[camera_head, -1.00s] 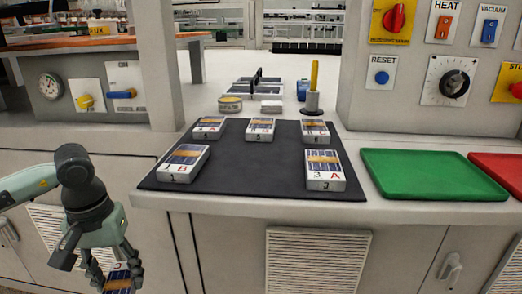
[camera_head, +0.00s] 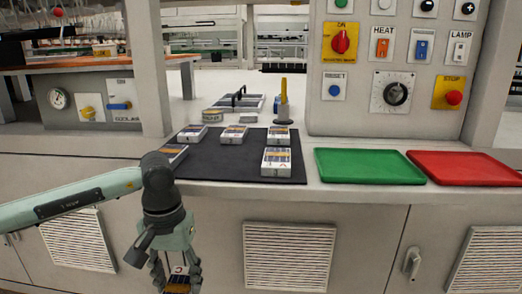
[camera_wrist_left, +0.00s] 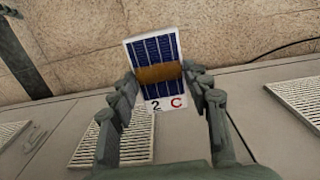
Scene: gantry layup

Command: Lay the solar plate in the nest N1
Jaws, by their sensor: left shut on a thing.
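My left gripper (camera_head: 177,272) is shut on a solar plate (camera_head: 178,286) at the bottom of the head view, low in front of the cabinet and below the counter top. In the left wrist view the plate (camera_wrist_left: 152,50) shows blue cells, a tan band across its middle and a white edge marked 2 C. The fingers grip it at its two sides. Dark frames (camera_head: 240,103) stand at the back of the counter; I cannot read a nest label N1 on them. My right gripper is not in view.
A green tray (camera_head: 368,167) and a red tray (camera_head: 463,168) lie to the right, below a control panel (camera_head: 345,90). A yellow-handled tool (camera_head: 283,102) stands behind the mat.

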